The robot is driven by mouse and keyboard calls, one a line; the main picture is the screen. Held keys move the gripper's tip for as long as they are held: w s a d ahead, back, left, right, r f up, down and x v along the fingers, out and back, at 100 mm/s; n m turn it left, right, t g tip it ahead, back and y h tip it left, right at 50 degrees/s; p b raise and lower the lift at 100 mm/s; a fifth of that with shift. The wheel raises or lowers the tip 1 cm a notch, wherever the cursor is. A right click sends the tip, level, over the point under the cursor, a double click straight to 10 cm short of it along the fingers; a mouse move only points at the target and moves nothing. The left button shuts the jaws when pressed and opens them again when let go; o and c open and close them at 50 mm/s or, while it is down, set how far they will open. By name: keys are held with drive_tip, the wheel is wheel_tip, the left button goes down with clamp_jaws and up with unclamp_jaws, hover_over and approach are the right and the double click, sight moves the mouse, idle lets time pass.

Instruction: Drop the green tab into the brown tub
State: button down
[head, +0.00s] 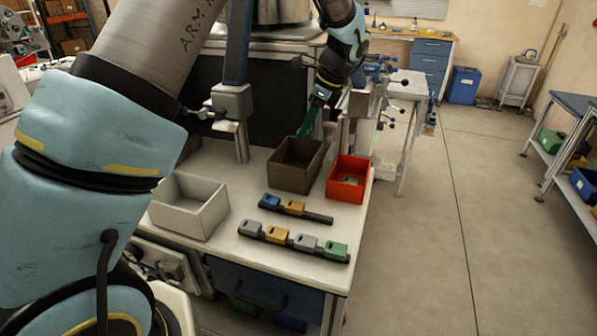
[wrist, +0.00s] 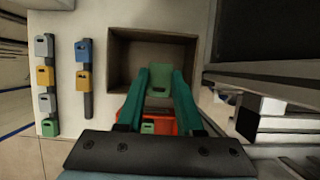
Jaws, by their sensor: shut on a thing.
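My gripper (wrist: 159,78) is shut on a green tab (wrist: 159,83), held between its two teal fingers in the wrist view. In that view the tab appears over the brown tub (wrist: 116,60), towards its side near the red tub. In the head view my gripper (head: 303,135) points down above the back of the brown tub (head: 295,178). The held tab cannot be made out clearly there. The visible part of the brown tub's inside looks empty.
A red tub (head: 347,188) with a green tab inside stands right of the brown tub. A white tub (head: 187,218) stands at left. Two dark rails (head: 318,217) (head: 291,241) in front carry blue, yellow, grey and green tabs. A post (head: 236,125) rises behind.

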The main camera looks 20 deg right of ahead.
sight(309, 132)
drive_tip(key=shift+f+b, duration=1.1)
drive_tip(key=shift+f, duration=0.7)
drive_tip(key=shift+c, duration=2.4)
unclamp_jaws()
drive_tip(key=b+v, duration=0.2)
drive_tip(key=v, duration=0.9)
drive_tip(key=shift+b, duration=0.35)
drive_tip(key=shift+f, duration=0.1)
